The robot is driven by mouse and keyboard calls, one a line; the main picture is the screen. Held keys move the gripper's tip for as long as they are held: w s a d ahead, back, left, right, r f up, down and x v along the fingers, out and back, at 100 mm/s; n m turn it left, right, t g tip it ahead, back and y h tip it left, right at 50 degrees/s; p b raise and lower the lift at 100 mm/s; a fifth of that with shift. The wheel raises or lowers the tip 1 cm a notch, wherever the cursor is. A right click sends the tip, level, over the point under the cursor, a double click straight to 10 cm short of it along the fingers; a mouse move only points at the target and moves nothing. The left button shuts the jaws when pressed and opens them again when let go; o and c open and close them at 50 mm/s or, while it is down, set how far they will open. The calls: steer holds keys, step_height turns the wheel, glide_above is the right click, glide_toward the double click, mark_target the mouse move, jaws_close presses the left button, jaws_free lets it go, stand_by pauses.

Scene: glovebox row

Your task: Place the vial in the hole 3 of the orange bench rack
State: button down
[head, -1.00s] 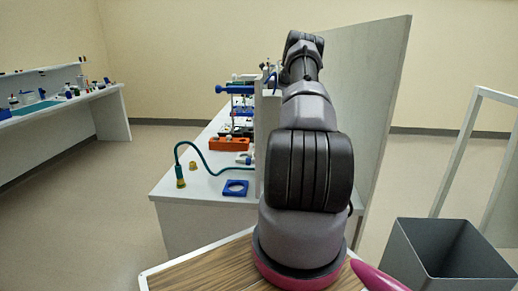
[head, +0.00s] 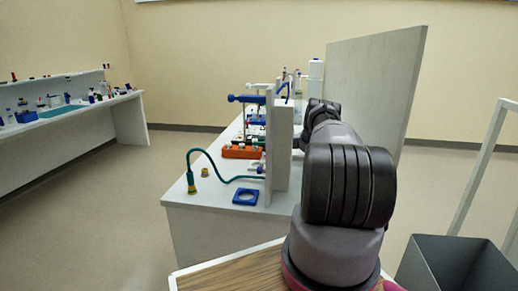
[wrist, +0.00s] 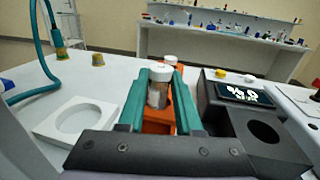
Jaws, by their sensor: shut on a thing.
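A clear vial (wrist: 157,96) with a white cap is held between the teal fingers of my gripper (wrist: 160,76) in the wrist view, and it looks upright. The orange bench rack (wrist: 155,127) lies below and beyond the vial, partly hidden by the fingers. Another white cap (wrist: 170,60) shows just beyond the held vial. I cannot tell which hole is which or how high the vial's base is.
A black device (wrist: 260,130) with a display and round well stands close right of my gripper. A white plate with a round opening (wrist: 48,128) and a teal hose (wrist: 41,50) are at left. In the head view an upright panel (head: 282,145) stands beside the rack.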

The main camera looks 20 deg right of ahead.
mark_target(259, 149)
steer(key=shift+f, duration=1.15)
steer(key=shift+f, duration=0.1)
steer(key=shift+f, duration=0.15)
steer(key=shift+s+f, duration=0.1)
steer(key=shift+f, duration=0.3)
steer(key=c, duration=0.8)
jaws_free()
steer(key=shift+f, duration=0.15)
steer(key=shift+o, duration=1.1)
steer(key=shift+a+f, duration=0.1)
steer(key=shift+f, duration=0.1)
steer(key=shift+r, duration=0.5)
steer(key=v, duration=0.8)
steer(key=r+v, duration=0.1)
steer(key=v, duration=0.3)
